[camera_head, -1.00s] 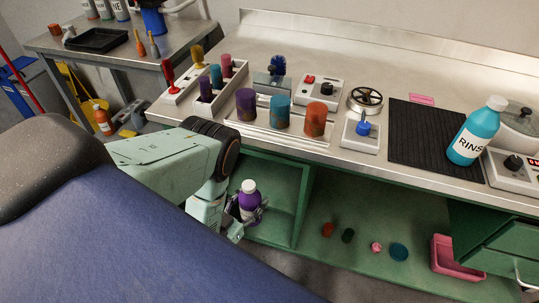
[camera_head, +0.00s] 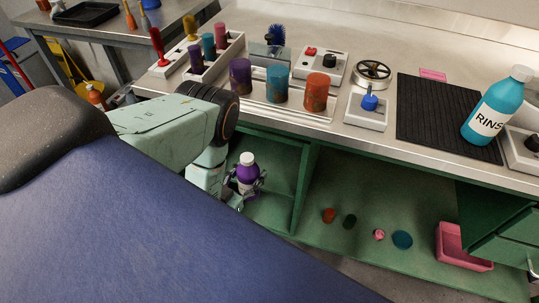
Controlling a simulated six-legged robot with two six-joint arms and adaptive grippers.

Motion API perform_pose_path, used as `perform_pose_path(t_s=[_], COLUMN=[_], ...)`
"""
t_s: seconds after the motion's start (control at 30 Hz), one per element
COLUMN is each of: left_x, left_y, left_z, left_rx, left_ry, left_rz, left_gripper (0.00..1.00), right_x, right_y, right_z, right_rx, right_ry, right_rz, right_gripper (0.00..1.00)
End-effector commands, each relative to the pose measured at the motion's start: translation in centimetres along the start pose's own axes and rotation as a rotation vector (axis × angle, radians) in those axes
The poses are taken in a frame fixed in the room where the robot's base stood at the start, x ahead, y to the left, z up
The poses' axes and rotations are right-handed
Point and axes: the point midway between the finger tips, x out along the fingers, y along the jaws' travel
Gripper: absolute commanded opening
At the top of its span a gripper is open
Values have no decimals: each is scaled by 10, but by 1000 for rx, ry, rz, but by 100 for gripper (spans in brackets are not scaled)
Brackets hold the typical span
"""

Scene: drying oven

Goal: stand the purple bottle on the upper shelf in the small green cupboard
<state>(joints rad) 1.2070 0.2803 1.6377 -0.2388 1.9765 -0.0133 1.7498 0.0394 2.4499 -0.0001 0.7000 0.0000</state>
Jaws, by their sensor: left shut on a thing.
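The purple bottle (camera_head: 247,173) with a white cap is upright at the opening of the small green cupboard (camera_head: 299,190) under the counter. My left gripper (camera_head: 250,184) is shut on the bottle, its dark fingers around the bottle's lower body. My left arm reaches down in front of the counter and hides the cupboard's left part. I cannot tell whether the bottle's base touches a shelf. My right gripper is not in view.
The steel counter (camera_head: 290,121) above carries purple, blue and orange cylinders, control boxes and a blue RINS bottle (camera_head: 497,105). The lower green shelf (camera_head: 335,248) to the right holds several small pieces and a pink bin (camera_head: 462,250). A green upright panel divides it from the cupboard.

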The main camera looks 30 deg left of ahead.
Motion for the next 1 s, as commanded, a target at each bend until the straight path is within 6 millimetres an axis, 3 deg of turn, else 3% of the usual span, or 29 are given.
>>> perform_pose_path(t_s=[0.03, 0.6, 1.0], left_x=[3, 18, 109], left_y=[0, 2, -17], left_z=[3, 0, -5], left_rx=[-1, -17, -14], left_ry=[5, 11, 15], left_rz=[-1, 1, 1], left_gripper=[6, 6, 6], right_x=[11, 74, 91], right_y=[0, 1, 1], right_z=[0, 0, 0], right_rx=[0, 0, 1], right_ry=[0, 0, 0], right_rz=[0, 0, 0], right_gripper=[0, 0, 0])
